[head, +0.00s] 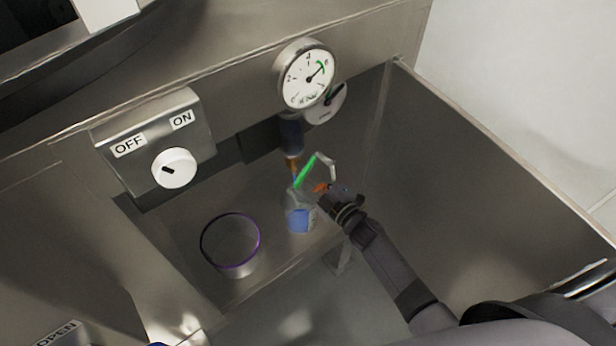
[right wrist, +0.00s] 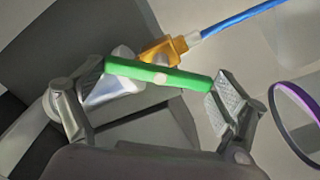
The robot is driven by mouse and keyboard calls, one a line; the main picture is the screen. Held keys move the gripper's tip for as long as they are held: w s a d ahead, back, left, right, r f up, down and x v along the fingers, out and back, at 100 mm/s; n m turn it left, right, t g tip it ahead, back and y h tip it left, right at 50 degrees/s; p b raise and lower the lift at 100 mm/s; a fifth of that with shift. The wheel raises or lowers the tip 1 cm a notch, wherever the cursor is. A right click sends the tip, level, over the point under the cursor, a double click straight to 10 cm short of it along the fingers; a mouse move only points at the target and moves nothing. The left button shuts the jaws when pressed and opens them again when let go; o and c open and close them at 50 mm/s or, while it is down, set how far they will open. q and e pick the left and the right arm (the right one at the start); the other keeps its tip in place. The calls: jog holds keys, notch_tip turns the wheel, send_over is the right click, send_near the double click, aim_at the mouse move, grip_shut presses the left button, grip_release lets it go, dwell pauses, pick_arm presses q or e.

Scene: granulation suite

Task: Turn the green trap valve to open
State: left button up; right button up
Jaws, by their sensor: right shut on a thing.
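The green trap valve handle (head: 305,171) is a short bright green bar inside the steel recess, under the round gauge. In the right wrist view the green handle (right wrist: 160,76) lies lengthwise between the two fingers of my right gripper (right wrist: 158,84), with an end at each finger. A brass valve body (right wrist: 163,50) with a blue line sits just behind it. In the head view my right gripper (head: 323,184) reaches in from the lower right and is shut on the handle. It partly hides the valve. My left gripper is not in view.
A clear bottle with a blue label (head: 299,219) stands right below the valve, close to my gripper. A purple-rimmed round container (head: 230,243) is to its left. An OFF/ON knob (head: 174,168) and a gauge (head: 306,77) are above. A steel side wall (head: 465,185) bounds the right.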

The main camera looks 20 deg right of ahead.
jog(key=n+b, duration=0.1)
jog(key=n, duration=0.1)
jog(key=n+b, duration=0.1)
jog(key=n, duration=0.1)
jog(key=shift+f+n, duration=0.2)
jog(key=shift+n, duration=0.1)
jog(key=shift+n+b, duration=0.65)
jog(key=shift+n, duration=1.05)
jog(key=o, duration=0.9)
jog(key=shift+c, duration=0.2)
jog(key=shift+r, duration=0.1)
jog(key=v, duration=0.7)
jog(key=shift+s, duration=0.3)
